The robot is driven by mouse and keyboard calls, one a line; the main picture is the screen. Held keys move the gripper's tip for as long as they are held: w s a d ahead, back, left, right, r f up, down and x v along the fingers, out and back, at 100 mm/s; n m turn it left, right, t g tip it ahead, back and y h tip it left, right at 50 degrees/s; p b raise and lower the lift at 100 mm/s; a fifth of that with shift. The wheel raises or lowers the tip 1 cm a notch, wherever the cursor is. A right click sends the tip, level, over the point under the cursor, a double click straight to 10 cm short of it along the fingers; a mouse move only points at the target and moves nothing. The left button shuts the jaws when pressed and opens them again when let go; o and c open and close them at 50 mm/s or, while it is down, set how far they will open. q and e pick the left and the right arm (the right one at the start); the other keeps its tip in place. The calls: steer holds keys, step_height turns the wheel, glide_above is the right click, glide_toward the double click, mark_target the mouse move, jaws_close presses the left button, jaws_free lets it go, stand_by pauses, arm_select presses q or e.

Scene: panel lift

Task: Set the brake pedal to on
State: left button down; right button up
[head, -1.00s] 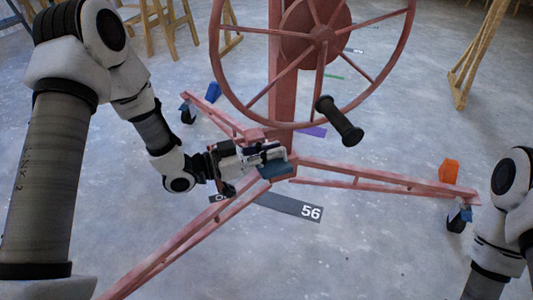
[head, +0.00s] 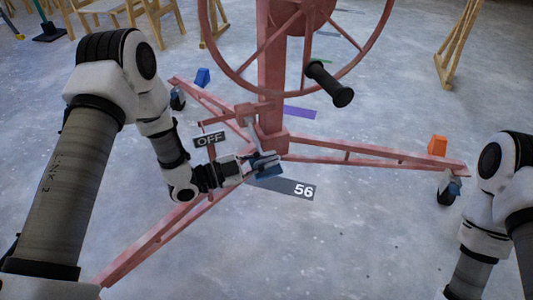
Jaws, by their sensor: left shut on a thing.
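The brake pedal (head: 268,171) is a small blue-grey plate on a light lever, low at the foot of the red stand's post. My left gripper (head: 256,162) reaches it from the left and is shut on it; its fingertips partly cover the pedal. A dark plate reading OFF (head: 208,139) shows to the left of the lever. My right arm is at the right edge, and its gripper is outside the view.
The red stand (head: 272,95) carries a large handwheel (head: 243,82) with a black handle (head: 330,83). Its legs spread over the floor, with casters and blue (head: 203,76) and orange (head: 437,145) blocks. A floor strip reads 56 (head: 303,191). Open floor lies in front.

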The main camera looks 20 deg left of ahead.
arm_select(q)
steer(key=shift+f, duration=0.4)
steer(key=c, duration=1.2)
jaws_free()
steer(key=shift+f, duration=0.15)
steer(key=shift+c, duration=0.2)
steer(key=shift+a, duration=0.1)
steer(key=v, duration=1.2)
